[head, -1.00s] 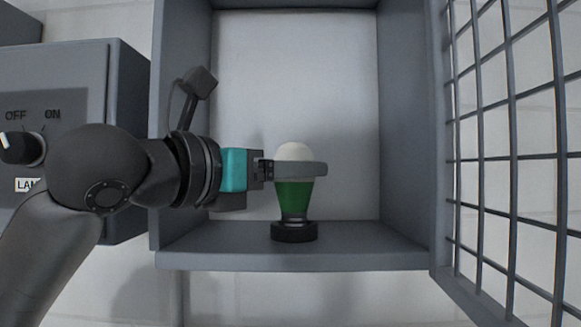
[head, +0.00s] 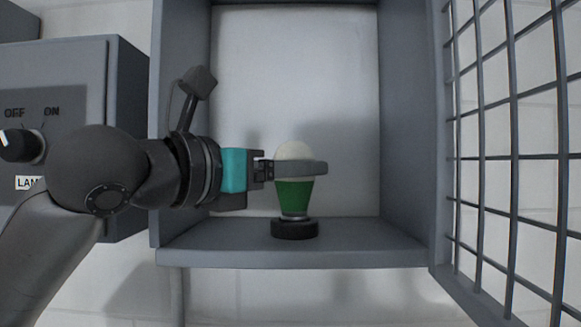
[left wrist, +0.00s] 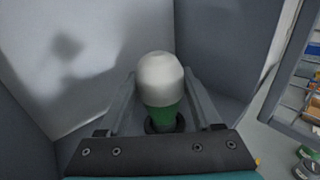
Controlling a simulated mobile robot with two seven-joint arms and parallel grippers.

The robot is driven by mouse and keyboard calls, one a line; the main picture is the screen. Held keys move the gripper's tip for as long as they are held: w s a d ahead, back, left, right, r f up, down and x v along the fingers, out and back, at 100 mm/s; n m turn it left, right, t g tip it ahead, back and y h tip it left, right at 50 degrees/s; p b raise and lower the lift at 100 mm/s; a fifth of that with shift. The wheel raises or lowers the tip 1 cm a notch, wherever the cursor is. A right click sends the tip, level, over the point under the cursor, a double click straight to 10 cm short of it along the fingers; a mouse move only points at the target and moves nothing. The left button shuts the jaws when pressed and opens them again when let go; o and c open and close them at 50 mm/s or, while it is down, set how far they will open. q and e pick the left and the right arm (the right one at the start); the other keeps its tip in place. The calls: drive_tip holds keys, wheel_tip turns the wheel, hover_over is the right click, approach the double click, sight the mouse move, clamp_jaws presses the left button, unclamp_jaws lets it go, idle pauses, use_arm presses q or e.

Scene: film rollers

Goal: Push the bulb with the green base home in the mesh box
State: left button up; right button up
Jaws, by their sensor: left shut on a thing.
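The bulb (head: 294,193) has a white dome and a green base. It stands upright over a black round socket (head: 295,229) on the floor of the grey box (head: 300,256). My left gripper (head: 300,167) comes in from the left and is shut on the bulb around its middle, where dome and green part meet. In the left wrist view the white dome (left wrist: 160,78) is between the two fingers, with the socket (left wrist: 165,124) below it. The finger in front hides part of the bulb. My right gripper is not in view.
The mesh door (head: 511,160) stands open at the right of the box. A grey switch box (head: 85,70) with an OFF/ON knob (head: 22,146) is on the left, behind my arm. The box is free to the right of the bulb.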

use_arm(q)
drive_tip(key=shift+d+f+b, duration=0.1)
drive_tip(key=shift+f+b, duration=0.25)
drive_tip(key=shift+f, duration=0.5)
idle(0.8)
drive_tip(key=o, duration=1.5)
drive_tip(key=shift+r, duration=0.25)
drive_tip(key=shift+r+p, duration=0.7)
drive_tip(key=shift+r, duration=2.85)
